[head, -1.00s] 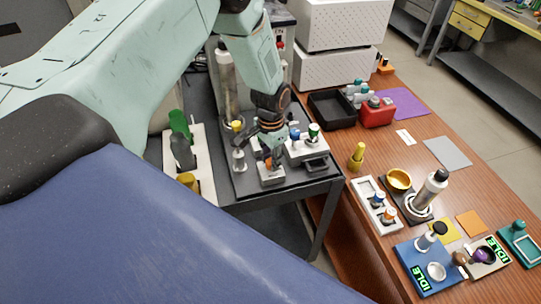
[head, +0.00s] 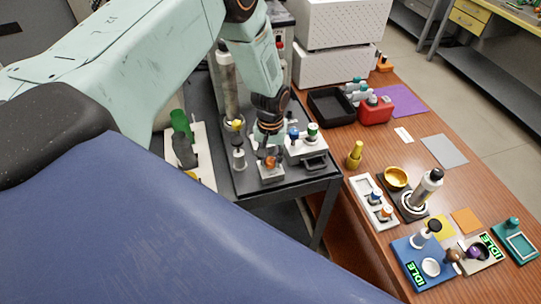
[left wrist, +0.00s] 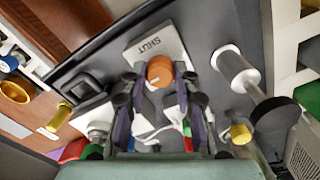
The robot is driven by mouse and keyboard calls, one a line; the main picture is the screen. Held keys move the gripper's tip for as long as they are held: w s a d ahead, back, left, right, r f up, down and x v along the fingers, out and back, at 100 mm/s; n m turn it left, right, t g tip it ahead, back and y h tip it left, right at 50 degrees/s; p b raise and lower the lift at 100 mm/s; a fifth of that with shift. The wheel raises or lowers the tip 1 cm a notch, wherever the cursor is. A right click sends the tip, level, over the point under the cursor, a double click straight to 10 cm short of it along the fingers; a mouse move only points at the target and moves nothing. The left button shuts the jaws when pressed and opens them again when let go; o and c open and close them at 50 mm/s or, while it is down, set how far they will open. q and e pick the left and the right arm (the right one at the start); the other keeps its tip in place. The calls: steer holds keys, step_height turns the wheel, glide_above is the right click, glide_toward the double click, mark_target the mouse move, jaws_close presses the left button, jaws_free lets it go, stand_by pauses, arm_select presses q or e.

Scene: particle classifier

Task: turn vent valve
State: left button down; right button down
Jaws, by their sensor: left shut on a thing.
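The vent valve is an orange knob (head: 270,162) on a small grey block (head: 272,174) at the front of the dark cart. In the left wrist view the knob (left wrist: 159,71) sits on the block (left wrist: 158,46), whose label reads SHUT. My left gripper (head: 269,151) points down over the valve. In the left wrist view its two fingers (left wrist: 160,84) lie on either side of the knob and are shut on it. The fingers hide part of the knob in the head view. My right gripper is in neither view.
A white-and-black plunger-like piece (head: 239,156) stands close left of the valve. A white block with blue and green knobs (head: 308,143) stands close right. A tall metal cylinder (head: 226,85) stands behind. The wooden table (head: 335,165) with several items lies to the right.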

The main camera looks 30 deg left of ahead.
mark_target(270, 160)
arm_select(q)
steer(key=shift+w+r, duration=0.15)
steer(key=shift+w, duration=0.1)
stand_by(0.3)
steer(key=c, duration=1.4)
jaws_free()
steer(key=o, duration=0.4)
steer(key=shift+s, duration=0.15)
step_height(270, 160, up, 12)
steer(key=shift+f, duration=0.1)
